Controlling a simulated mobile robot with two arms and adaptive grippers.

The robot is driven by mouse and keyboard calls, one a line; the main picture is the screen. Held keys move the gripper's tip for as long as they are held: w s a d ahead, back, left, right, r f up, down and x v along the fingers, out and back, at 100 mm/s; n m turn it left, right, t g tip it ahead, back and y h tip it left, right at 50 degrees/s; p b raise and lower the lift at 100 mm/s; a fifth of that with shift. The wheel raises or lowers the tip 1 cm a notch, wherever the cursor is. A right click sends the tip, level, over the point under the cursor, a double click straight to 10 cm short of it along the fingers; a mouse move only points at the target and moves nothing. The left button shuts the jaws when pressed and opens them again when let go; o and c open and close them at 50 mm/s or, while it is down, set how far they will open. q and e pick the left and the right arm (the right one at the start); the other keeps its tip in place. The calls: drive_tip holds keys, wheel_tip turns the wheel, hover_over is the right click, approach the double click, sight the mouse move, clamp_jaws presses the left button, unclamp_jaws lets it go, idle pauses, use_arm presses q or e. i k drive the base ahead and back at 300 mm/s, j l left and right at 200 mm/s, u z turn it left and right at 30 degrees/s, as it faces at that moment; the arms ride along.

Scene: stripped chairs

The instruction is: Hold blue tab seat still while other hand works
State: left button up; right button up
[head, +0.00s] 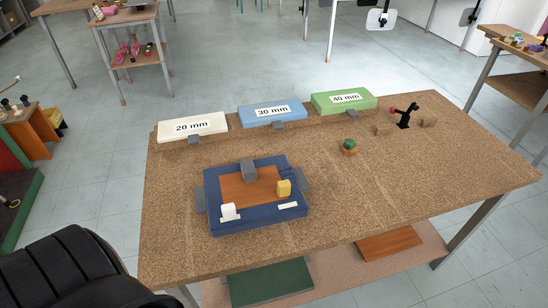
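A dark blue tray-like seat (256,225) lies flat on the cork-coloured table, left of its middle. A brown wooden panel (236,192) fills much of its inside. A grey block (249,172) stands at its back edge, and grey pieces (307,179) sit at its left and right sides. A white block (229,211) is at its front left and a yellow block (284,188) at its right. A small white label (288,206) is on its front right. Neither of my grippers is in view, and nothing touches the seat from above.
White "20 mm" (192,127), blue "30 mm" (272,112) and green "40 mm" (344,101) blocks line the table's back edge. A small plant (349,146) and a black-and-red item (404,116) stand right. The table's (400,190) right front is clear. A black ribbed shape (70,270) fills the lower left.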

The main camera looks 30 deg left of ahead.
sight(283, 187)
drive_tip(key=i+u, duration=0.2)
drive_tip(key=u, duration=0.2)
drive_tip(key=i+u, duration=0.2)
drive_tip(key=u, duration=0.25)
drive_tip(key=i+l+u, duration=0.15)
drive_tip(key=u, duration=0.25)
